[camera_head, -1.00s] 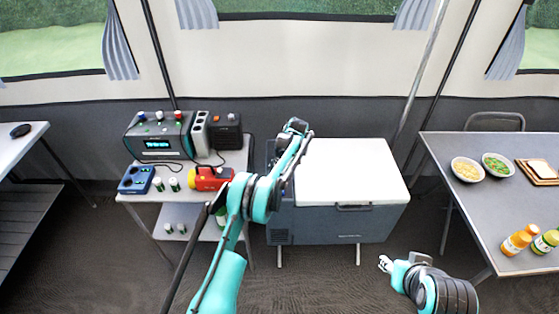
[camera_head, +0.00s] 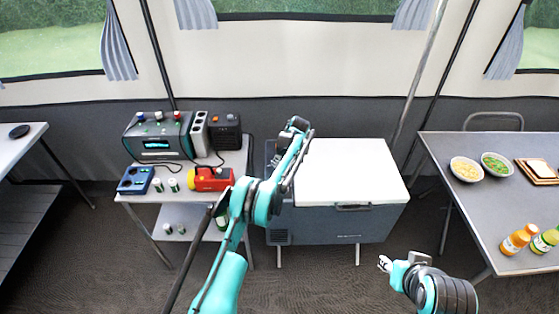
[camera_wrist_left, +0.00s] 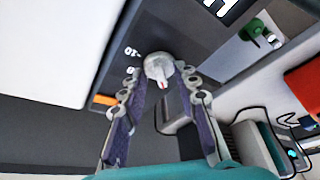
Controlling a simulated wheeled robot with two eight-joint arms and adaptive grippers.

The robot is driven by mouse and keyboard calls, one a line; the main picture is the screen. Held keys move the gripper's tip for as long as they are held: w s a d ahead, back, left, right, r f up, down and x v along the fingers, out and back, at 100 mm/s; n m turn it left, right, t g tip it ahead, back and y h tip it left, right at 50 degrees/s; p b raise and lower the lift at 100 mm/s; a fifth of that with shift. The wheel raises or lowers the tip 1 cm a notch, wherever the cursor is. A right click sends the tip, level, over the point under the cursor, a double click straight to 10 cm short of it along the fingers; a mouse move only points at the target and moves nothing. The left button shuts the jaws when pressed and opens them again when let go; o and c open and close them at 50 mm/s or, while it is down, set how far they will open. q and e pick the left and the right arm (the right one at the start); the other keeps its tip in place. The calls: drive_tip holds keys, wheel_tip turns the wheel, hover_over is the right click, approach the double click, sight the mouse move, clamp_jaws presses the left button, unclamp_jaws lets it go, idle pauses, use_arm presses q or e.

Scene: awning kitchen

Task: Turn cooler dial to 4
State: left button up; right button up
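The cooler (camera_head: 345,223) is a dark grey box with a white lid, standing on legs in the middle of the head view. Its dial (camera_wrist_left: 158,68) is a round light grey knob with a small red mark, on a dark panel in the left wrist view. My left gripper (camera_wrist_left: 160,73) is open, with one fingertip on each side of the dial; I cannot tell whether they touch it. White scale figures show left of the dial, but the setting is unclear. In the head view my arm hides the dial. My right gripper (camera_head: 384,263) is low, right of the cooler, apparently empty.
Left of the cooler, a small table (camera_head: 236,160) bears a power station (camera_head: 158,138), a red and yellow lantern (camera_head: 210,179) and a blue box (camera_head: 135,180). On the right, a table (camera_head: 470,210) bears bowls and bottles. An orange strip (camera_wrist_left: 104,99) is near the dial.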

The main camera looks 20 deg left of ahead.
use_arm(q)
drive_tip(key=v, duration=1.2)
drive_tip(key=s+r+m+t+h, duration=0.25)
drive_tip(key=s+r+m, duration=0.45)
drive_tip(key=s+r, duration=1.3)
drive_tip(key=s+f+m+t, duration=0.1)
drive_tip(key=s+f, duration=0.3)
drive_tip(key=s, duration=0.8)
drive_tip(key=s+d+f+m+t+h, duration=0.1)
drive_tip(key=s+f+m, duration=0.3)
drive_tip(key=s, duration=0.9)
drive_tip(key=shift+s+d+f, duration=0.2)
drive_tip(key=shift+f, duration=0.25)
